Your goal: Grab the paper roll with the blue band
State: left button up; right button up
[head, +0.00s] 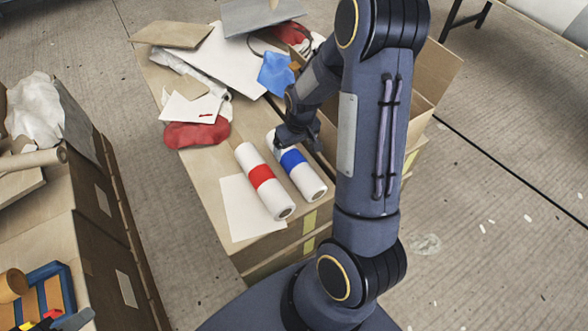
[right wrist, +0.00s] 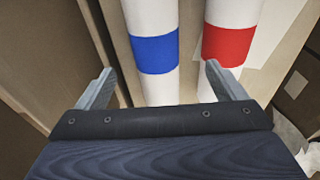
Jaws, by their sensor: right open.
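The paper roll with the blue band (head: 303,175) is a white roll lying on the cardboard box top in the head view. A similar roll with a red band (head: 262,178) lies beside it on the left. My right gripper (head: 296,140) is at the far end of the blue-banded roll. In the right wrist view the jaws (right wrist: 158,80) are apart, with the blue-banded roll (right wrist: 155,52) between and beyond them. The red-banded roll (right wrist: 228,45) is just past the right finger. I cannot tell whether the fingers touch a roll. My left gripper is not in view.
White paper (head: 236,205) lies under the red-banded roll. Red cloth (head: 196,134), blue scrap (head: 276,74) and a white board (head: 215,62) lie farther back. An open carton (head: 440,75) stands to the right. Another box with tools (head: 40,290) is at left.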

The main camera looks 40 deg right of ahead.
aim_at(295, 157)
jog(key=f, duration=0.3)
jog(key=f+b, duration=0.1)
jog(key=f, duration=0.2)
jog(key=w+f, duration=0.1)
jog(key=f, duration=0.2)
jog(key=shift+d+f, duration=0.35)
jog(key=c, duration=1.4)
jog(key=shift+r, duration=0.15)
